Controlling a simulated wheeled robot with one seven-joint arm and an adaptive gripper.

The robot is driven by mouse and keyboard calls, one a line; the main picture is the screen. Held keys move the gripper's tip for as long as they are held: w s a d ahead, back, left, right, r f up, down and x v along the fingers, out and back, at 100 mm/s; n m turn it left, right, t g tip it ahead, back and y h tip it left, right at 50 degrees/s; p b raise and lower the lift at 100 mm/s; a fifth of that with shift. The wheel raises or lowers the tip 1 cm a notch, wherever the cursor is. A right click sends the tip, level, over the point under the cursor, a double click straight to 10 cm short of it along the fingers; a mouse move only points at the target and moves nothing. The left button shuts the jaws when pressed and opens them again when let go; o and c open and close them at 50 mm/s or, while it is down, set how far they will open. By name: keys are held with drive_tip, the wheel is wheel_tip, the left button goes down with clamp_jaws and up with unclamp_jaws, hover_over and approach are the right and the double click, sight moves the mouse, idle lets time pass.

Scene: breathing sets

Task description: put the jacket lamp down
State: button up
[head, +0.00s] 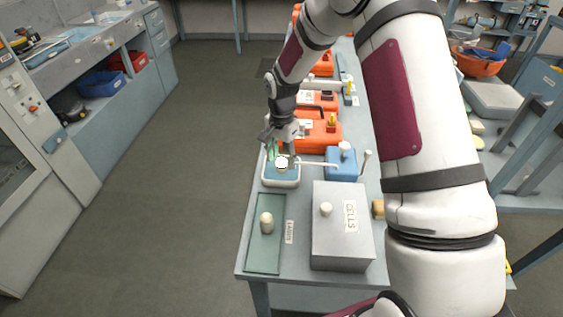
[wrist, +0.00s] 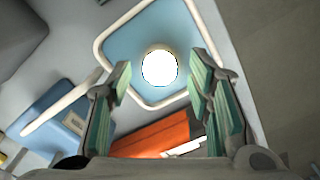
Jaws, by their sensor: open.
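A glowing white round lamp (head: 282,162), which I take for the jacket lamp, sits on the blue pad of a white-rimmed tray (head: 282,183). In the wrist view the lamp (wrist: 159,67) shows in the gap between my fingertips, and the tray's white rim (wrist: 101,48) surrounds the blue pad. My gripper (head: 281,149) is open over the tray, its green-padded fingers on either side of the lamp in the picture. I see no finger touching the lamp. How far the fingertips are above the pad is hard to tell.
A green mat (head: 264,255) with a pale capped cylinder (head: 266,224) lies in front of the tray. A grey box (head: 341,245) stands at the front right. A blue box (head: 341,165) with a hose is right of the tray, and orange cases (head: 318,138) stand behind.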

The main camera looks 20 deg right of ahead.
wheel_tip(320, 180, up, 10)
drive_tip(key=f, duration=0.1)
wheel_tip(320, 180, up, 8)
drive_tip(key=n+t, duration=0.1)
drive_tip(key=n, duration=0.1)
hover_over(282, 159)
drive_tip(key=s, duration=0.4)
drive_tip(key=s+r+n+t, duration=0.1)
drive_tip(key=s+r+n, duration=0.2)
drive_tip(key=s+r, duration=0.55)
drive_tip(key=s+r+n+t, duration=0.3)
drive_tip(key=s+n, duration=0.3)
drive_tip(key=s, duration=1.3)
drive_tip(key=shift+r+b, duration=0.2)
drive_tip(key=shift+b, duration=0.25)
